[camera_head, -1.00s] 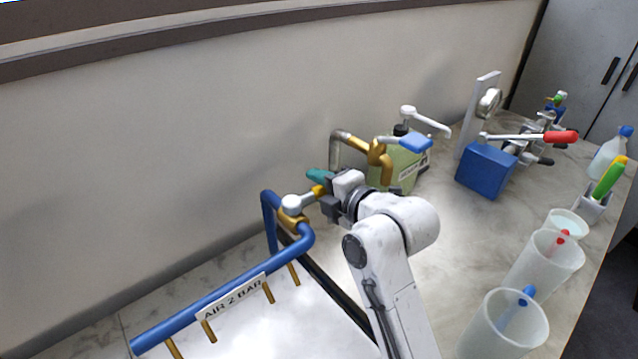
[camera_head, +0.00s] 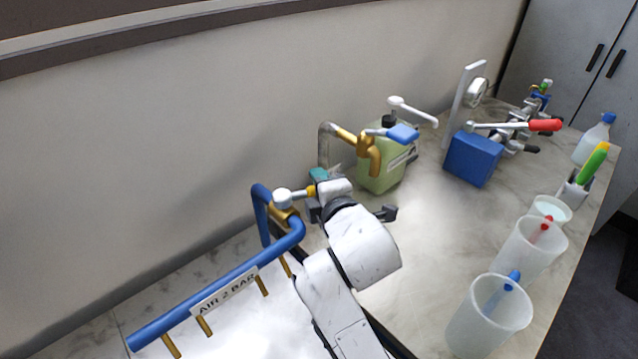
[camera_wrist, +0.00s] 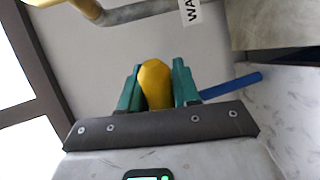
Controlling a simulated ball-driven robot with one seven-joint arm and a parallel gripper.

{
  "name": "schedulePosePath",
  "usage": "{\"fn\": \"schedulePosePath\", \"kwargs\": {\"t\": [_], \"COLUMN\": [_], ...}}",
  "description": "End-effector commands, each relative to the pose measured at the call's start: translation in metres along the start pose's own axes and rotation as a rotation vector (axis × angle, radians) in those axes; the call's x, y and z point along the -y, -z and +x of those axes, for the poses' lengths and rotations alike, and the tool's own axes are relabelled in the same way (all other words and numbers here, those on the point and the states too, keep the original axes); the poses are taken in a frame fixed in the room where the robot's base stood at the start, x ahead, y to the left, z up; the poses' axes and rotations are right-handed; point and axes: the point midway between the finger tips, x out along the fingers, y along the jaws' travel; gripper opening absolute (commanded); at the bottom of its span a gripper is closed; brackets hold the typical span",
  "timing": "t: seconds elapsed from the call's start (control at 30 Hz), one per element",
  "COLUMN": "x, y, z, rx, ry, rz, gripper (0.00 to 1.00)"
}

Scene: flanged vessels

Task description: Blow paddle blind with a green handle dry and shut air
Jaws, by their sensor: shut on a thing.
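The air line is a blue pipe (camera_head: 215,285) labelled "AIR 2 BAR" with brass outlets, in the head view at lower left. Its valve has a brass body (camera_head: 284,214), a white hub (camera_head: 281,195) and a yellow lever grip (camera_head: 311,191). My gripper (camera_head: 315,184) is shut on that grip. In the wrist view the yellow grip (camera_wrist: 155,84) sits between my teal fingertips. A small green part (camera_head: 547,84) shows among metal fittings at the far back; I cannot tell whether it is the blind's handle. No paddle blind is clearly visible.
A brass tap (camera_head: 366,145) with a blue lever and a greenish canister (camera_head: 385,168) stand behind my gripper. A blue block (camera_head: 472,160) with a red-handled lever is farther right. Translucent beakers (camera_head: 490,315) line the right edge. The middle counter is clear.

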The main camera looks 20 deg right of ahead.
Motion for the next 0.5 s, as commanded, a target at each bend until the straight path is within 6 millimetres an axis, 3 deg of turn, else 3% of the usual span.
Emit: {"fn": "schedulePosePath", "kwargs": {"t": [0.1, 0.13, 0.33, 0.5], "x": [0.0031, 0.0031, 0.0018, 0.001], "y": [-0.0008, -0.0008, -0.0006, -0.0003], "z": [0.0005, 0.0005, 0.0003, 0.0002], "rx": [0.001, 0.001, 0.0, -0.001], "ry": [0.007, 0.007, 0.004, 0.002], "rz": [-0.001, -0.001, -0.001, -0.001], "gripper": [0.0, 0.33, 0.52, 0.52]}}
